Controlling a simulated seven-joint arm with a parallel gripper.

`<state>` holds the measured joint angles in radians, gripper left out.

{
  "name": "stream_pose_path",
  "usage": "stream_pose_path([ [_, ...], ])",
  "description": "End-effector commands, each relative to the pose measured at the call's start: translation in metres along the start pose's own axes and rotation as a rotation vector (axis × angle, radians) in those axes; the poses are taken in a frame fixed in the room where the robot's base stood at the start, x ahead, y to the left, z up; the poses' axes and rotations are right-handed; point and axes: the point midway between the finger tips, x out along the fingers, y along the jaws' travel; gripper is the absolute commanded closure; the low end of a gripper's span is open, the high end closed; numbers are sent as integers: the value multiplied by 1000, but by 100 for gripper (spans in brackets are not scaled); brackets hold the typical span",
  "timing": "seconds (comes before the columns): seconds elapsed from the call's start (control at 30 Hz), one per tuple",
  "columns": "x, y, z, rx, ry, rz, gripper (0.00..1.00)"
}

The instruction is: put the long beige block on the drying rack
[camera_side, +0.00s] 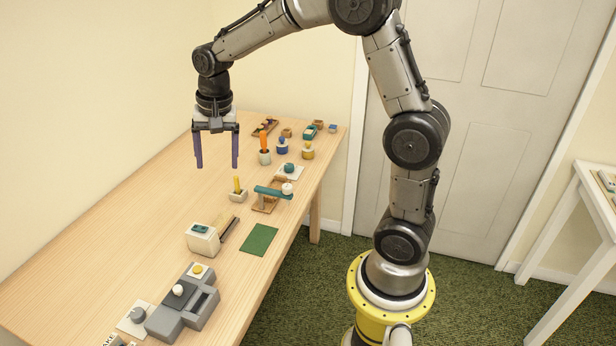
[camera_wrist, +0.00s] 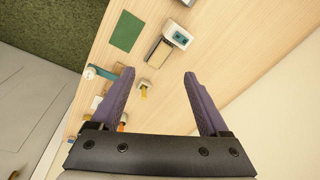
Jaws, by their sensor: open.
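My gripper (camera_side: 217,165) is open and empty, pointing down high above the table (camera_side: 120,235); its two purple fingers also show in the wrist view (camera_wrist: 160,74). A long tan-beige piece with a dark strip (camera_side: 229,229) lies against a white box with a teal panel (camera_side: 203,239); in the wrist view this beige piece (camera_wrist: 158,52) lies beyond the fingertips. I cannot tell whether it is a loose block or part of the box. No drying rack can be made out with certainty. A wooden tray with small items (camera_side: 264,128) stands at the far end.
A green mat (camera_side: 259,240) lies near the table's right edge. A cup with a yellow stick (camera_side: 238,192), a teal bar on a wooden base (camera_side: 271,193) and an orange-topped pot (camera_side: 264,150) stand farther back. A grey device (camera_side: 184,305) is in front. The left side is clear.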

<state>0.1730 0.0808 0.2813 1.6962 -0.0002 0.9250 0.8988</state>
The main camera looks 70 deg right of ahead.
Motion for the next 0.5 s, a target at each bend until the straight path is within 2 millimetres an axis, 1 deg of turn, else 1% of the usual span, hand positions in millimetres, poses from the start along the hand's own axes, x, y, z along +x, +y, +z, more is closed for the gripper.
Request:
stream_pose_path([
  [0.03, -24, 11, 17, -88, 21, -30, 21],
  [0.1, -47, 26, 39, -215, 47, -60, 21],
  [0.17, -64, 42, 57, -322, 72, -85, 21],
  [0.2, -74, 54, 70, -394, 89, -100, 21],
  [0.27, -85, 71, 88, -500, 117, -123, 21],
  [0.33, -95, 93, 109, -624, 152, -147, 21],
  [0.4, -99, 114, 127, -739, 186, -166, 21],
  [0.5, -100, 139, 148, -878, 230, -186, 21],
])
